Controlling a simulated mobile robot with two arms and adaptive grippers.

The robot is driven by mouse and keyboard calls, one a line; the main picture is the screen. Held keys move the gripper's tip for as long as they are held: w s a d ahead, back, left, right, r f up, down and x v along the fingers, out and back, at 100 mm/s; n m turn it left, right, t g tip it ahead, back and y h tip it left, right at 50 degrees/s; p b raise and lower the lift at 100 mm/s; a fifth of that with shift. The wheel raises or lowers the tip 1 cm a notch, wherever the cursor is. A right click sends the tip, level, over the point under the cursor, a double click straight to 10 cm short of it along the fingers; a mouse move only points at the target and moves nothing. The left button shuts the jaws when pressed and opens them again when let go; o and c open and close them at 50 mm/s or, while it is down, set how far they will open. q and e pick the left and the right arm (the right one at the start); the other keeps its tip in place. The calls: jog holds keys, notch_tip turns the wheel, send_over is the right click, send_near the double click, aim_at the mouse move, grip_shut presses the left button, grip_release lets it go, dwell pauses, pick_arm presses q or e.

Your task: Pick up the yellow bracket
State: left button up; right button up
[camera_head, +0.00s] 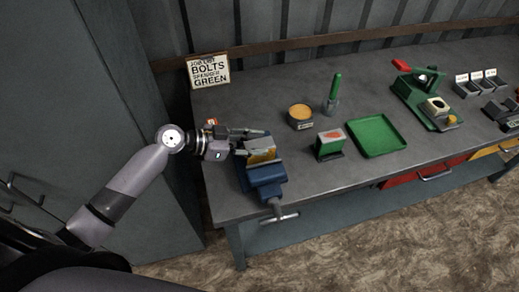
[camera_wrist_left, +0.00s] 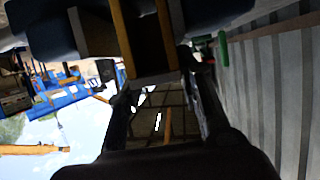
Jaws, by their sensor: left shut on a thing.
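The yellow bracket (camera_head: 261,157) sits at the jaws of a blue vise (camera_head: 265,178) near the left end of the workbench. My left gripper (camera_head: 262,142) reaches in from the left, its two fingers at the bracket and shut on it. In the left wrist view the fingers (camera_wrist_left: 158,82) extend up to the bracket, whose yellow edges (camera_wrist_left: 124,42) show between dark blue vise parts. The exact contact is dark and hard to see. My right gripper is not in view.
Right of the vise stand a green box (camera_head: 329,146), a round orange-topped container (camera_head: 300,116) and a green tray (camera_head: 376,136). A green-handled tool (camera_head: 333,92) stands behind. A sign (camera_head: 208,70) leans at the back left. A green machine (camera_head: 425,100) is farther right.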

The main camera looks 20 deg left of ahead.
pick_arm(q)
grip_shut()
